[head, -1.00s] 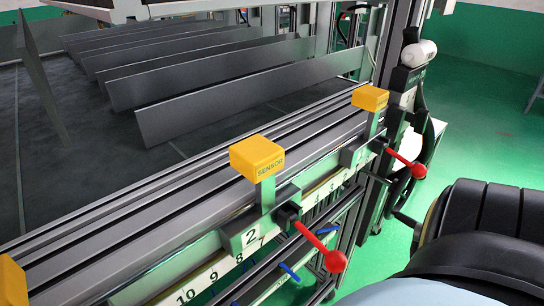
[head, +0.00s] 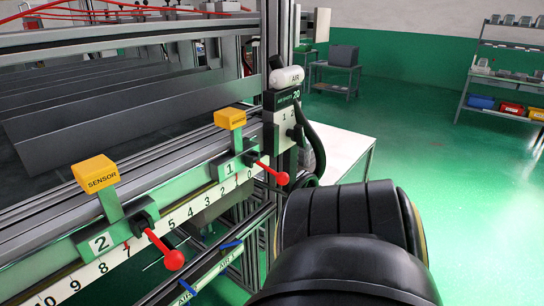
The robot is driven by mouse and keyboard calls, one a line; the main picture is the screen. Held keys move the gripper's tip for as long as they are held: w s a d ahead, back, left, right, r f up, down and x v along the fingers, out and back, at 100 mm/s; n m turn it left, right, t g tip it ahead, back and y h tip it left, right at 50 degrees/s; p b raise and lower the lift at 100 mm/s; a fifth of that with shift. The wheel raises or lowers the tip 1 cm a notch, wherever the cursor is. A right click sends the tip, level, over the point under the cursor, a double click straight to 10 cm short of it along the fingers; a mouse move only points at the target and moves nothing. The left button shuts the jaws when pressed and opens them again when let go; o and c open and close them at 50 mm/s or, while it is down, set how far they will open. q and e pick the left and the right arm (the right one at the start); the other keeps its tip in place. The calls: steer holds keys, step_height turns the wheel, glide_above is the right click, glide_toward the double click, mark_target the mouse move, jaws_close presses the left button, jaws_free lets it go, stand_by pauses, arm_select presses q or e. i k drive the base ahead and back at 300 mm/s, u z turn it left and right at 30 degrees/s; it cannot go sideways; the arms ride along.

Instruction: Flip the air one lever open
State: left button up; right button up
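Two small blue levers sit on the lower rail under the numbered scale. The nearer one to the right (head: 230,245) is beside a label that seems to read AIR 1. The other blue lever (head: 187,286) is lower left, by another AIR label that is cut short. Both are small, so I cannot tell for sure whether they are open or shut. Neither of my grippers is in view.
Yellow sensor blocks (head: 96,173) (head: 230,118) and red-knobbed levers (head: 173,260) (head: 282,178) line the upper rail. My dark arm fills the lower middle. Green floor at right is clear.

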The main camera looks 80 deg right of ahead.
mark_target(237, 243)
steer(key=k, duration=0.45)
steer(key=z, duration=0.75)
